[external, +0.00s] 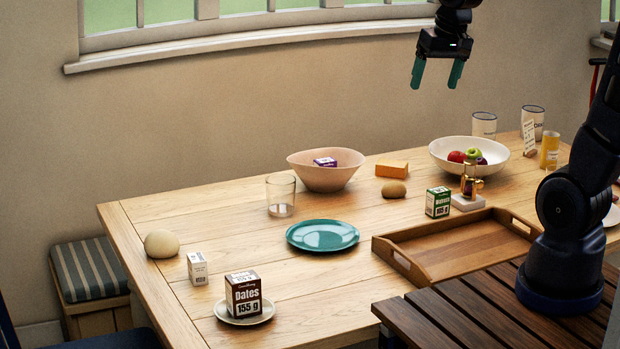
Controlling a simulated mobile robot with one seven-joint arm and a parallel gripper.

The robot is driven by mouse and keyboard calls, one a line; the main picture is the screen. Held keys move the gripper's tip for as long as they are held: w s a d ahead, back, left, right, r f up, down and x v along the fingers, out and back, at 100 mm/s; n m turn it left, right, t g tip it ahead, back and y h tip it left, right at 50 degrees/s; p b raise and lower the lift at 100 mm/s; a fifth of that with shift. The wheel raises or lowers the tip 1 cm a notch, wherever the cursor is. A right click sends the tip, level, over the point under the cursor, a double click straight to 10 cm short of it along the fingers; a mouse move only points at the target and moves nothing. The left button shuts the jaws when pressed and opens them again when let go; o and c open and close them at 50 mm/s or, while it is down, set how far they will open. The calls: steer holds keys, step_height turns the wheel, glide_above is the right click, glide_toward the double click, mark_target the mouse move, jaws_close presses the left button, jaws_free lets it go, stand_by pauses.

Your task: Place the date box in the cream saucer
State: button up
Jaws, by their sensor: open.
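The date box (244,296), dark brown with a white label reading "Dates 155 g", stands upright in the cream saucer (263,317) at the table's front left. The saucer's rim shows around the base of the box. My gripper (437,76) is high above the back of the table, with its two teal fingers apart and nothing between them. It is well away from the date box and the saucer.
A small white box (197,268) and a round bun (161,243) are near the saucer. A teal plate (322,235), a glass (281,196), a pinkish bowl (302,175), a fruit bowl (442,150), a green box (437,202) and a wooden tray (428,277) occupy the table.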

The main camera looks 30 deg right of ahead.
steer(key=s+d+r+t+h, duration=0.1)
steer(key=s+d, duration=0.9)
steer(key=s, duration=0.1)
steer(key=shift+s+d+t, duration=0.25)
steer(key=shift+d+t, duration=0.05)
